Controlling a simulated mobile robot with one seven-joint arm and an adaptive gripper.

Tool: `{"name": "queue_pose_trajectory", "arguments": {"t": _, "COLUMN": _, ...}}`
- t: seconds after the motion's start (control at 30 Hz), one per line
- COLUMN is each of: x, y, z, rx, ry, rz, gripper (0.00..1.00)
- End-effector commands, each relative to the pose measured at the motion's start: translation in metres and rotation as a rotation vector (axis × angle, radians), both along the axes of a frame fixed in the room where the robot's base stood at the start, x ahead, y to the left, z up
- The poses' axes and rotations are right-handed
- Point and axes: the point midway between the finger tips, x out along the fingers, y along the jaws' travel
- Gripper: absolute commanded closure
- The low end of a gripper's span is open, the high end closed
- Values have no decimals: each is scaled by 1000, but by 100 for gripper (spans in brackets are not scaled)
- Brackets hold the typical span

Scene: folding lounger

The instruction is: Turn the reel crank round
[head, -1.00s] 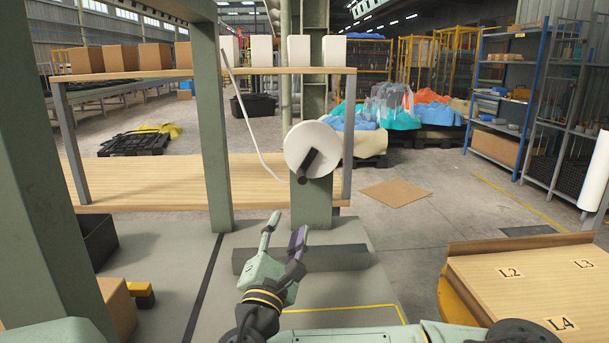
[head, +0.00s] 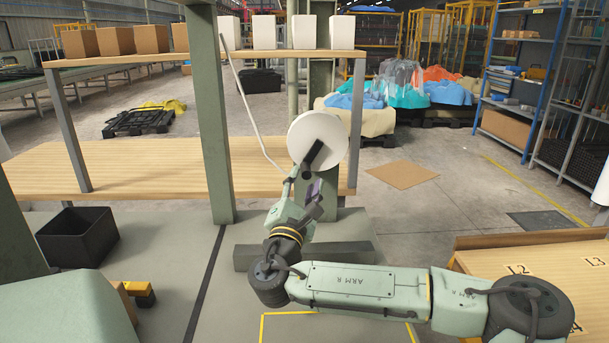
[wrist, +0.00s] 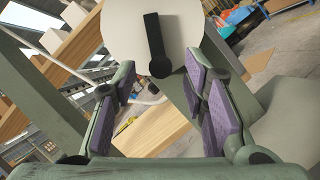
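The reel (head: 326,138) is a white disc mounted on a green post, with a black crank (head: 313,155) on its face. The crank also shows in the wrist view (wrist: 155,42), where it hangs from near the hub down to a round black knob (wrist: 160,67). My gripper (head: 304,188) is just below the reel in the head view. In the wrist view my gripper (wrist: 165,85) is open, with purple pads on both sides and nothing between them. The knob lies ahead of the opening, between the finger lines; whether any finger touches it I cannot tell.
A green post (head: 209,115) stands left of the reel. A wooden shelf (head: 120,65) with brown and white boxes runs behind it. A white strip (head: 250,110) slants to the reel's left. A wooden table (head: 490,262) is at right. A black bin (head: 78,236) sits at left.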

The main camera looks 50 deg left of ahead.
Motion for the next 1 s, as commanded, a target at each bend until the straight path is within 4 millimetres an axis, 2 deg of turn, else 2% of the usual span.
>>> {"name": "queue_pose_trajectory", "arguments": {"t": 0.13, "x": 7, "y": 5, "z": 3, "rx": -1, "ry": 0, "rz": -1, "gripper": 60}}
{"name": "queue_pose_trajectory", "arguments": {"t": 0.43, "x": 8, "y": 6, "z": 3, "rx": 0, "ry": 0, "rz": 0, "gripper": 62}}
{"name": "queue_pose_trajectory", "arguments": {"t": 1.0, "x": 8, "y": 6, "z": 3, "rx": 0, "ry": 1, "rz": -1, "gripper": 100}}
